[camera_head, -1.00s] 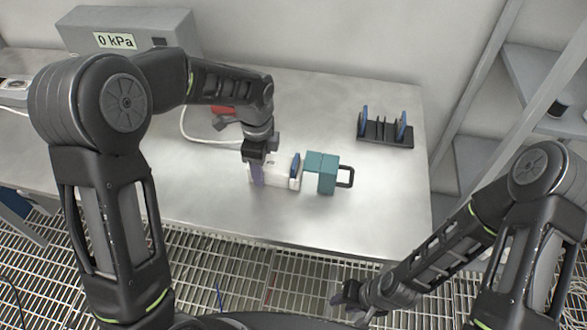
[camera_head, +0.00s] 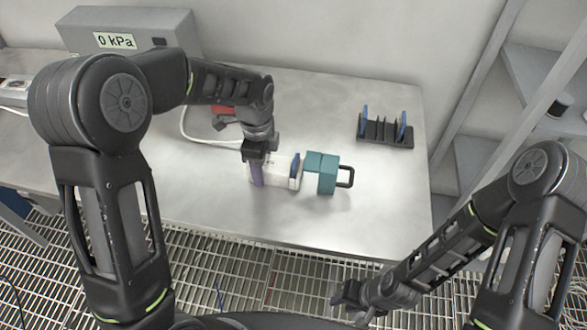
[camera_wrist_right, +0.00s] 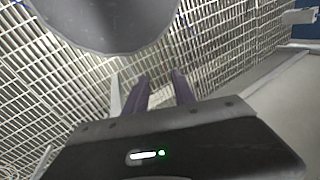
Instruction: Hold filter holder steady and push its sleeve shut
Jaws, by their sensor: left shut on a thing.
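The filter holder (camera_head: 279,174) lies on the steel bench, with a white body and a blue disc (camera_head: 295,170) standing at its right end. The teal sleeve (camera_head: 321,172) with a black loop handle is just right of the disc; the disc still shows between body and sleeve. My left gripper (camera_head: 257,172) points down and is shut on the left part of the white body, partly hiding it. My right gripper (camera_head: 348,298) is low, in front of the bench and over the grating, well away from the holder. In the right wrist view its two fingers (camera_wrist_right: 161,90) are apart and empty.
A black rack (camera_head: 385,134) with blue discs stands at the back right of the bench. A grey box reading 0 kPa (camera_head: 130,38) is at the back left. A red thing (camera_head: 222,110) and white hose lie behind my left wrist. The bench right of the sleeve is clear.

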